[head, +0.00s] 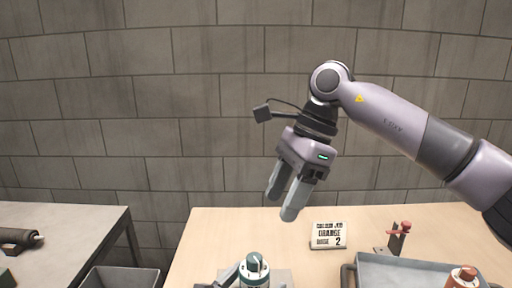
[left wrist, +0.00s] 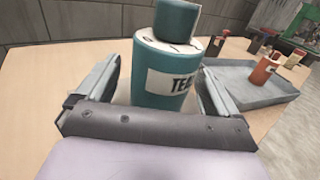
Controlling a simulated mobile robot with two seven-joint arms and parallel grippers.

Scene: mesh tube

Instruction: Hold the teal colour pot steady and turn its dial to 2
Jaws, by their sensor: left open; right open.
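The teal pot (head: 255,275) stands upright at the bottom edge of the head view, with its dial (head: 254,262) on top; its setting is too small to read. In the left wrist view the teal pot (left wrist: 160,75) shows a white label starting "TEA" under the teal dial (left wrist: 176,18). My left gripper (left wrist: 158,80) is open, with one finger on each side of the pot; a gap shows at the left finger, and contact at the right finger is unclear. My right gripper (head: 282,205) is open and empty, pointing down above and behind the pot.
A card (head: 328,236) on the wooden table (head: 210,230) reads "ORANGE" and "2". A grey tray (head: 400,265) at right holds an orange pot (head: 462,277). A red-topped stand (head: 398,238) is behind the tray. A grey bin (head: 120,278) and side table (head: 70,225) are at left.

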